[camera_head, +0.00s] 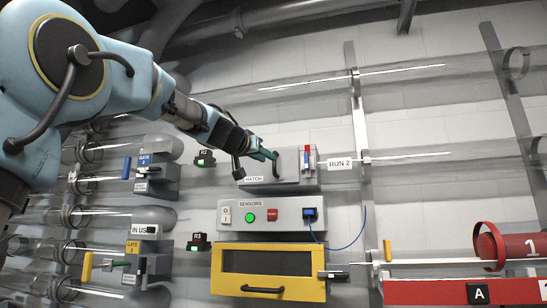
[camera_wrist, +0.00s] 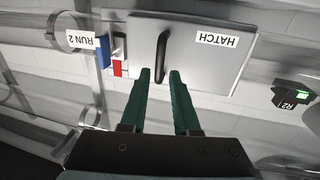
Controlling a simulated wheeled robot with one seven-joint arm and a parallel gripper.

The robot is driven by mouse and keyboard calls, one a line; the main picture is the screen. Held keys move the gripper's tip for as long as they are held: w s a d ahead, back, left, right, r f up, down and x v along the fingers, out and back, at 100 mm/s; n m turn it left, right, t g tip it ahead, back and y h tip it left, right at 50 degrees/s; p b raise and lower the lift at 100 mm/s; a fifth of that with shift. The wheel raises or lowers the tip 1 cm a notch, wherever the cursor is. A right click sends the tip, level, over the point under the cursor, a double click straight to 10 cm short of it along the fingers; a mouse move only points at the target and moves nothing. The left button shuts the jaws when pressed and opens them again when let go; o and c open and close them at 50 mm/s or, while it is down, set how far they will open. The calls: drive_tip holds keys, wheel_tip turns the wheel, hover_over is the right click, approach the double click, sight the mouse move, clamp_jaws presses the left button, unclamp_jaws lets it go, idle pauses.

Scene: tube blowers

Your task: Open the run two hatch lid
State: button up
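The run two hatch lid (camera_head: 292,164) is a grey plate labelled HATCH, beside the RUN 2 sign (camera_head: 340,164); it looks shut. It fills the upper middle of the wrist view (camera_wrist: 208,62), which is upside down. A dark bar handle (camera_wrist: 161,55) stands on the lid. My gripper (camera_wrist: 160,72) has two green fingers, parted, one on each side of the handle's near end, with gaps visible. How deep they reach around it is unclear. In the head view my gripper (camera_head: 268,154) is at the lid's left part. A red and blue latch (camera_head: 307,158) is beside the lid.
A small R2 box (camera_head: 204,158) is left of the hatch. Clear tubes run along the wall; a red cylinder (camera_head: 515,246) is at right.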

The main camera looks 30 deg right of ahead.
sight(274, 172)
drive_tip(key=p+x, duration=0.3)
drive_tip(key=x, duration=0.3)
drive_tip(key=shift+d, duration=0.1)
clamp_jaws()
idle(1.3)
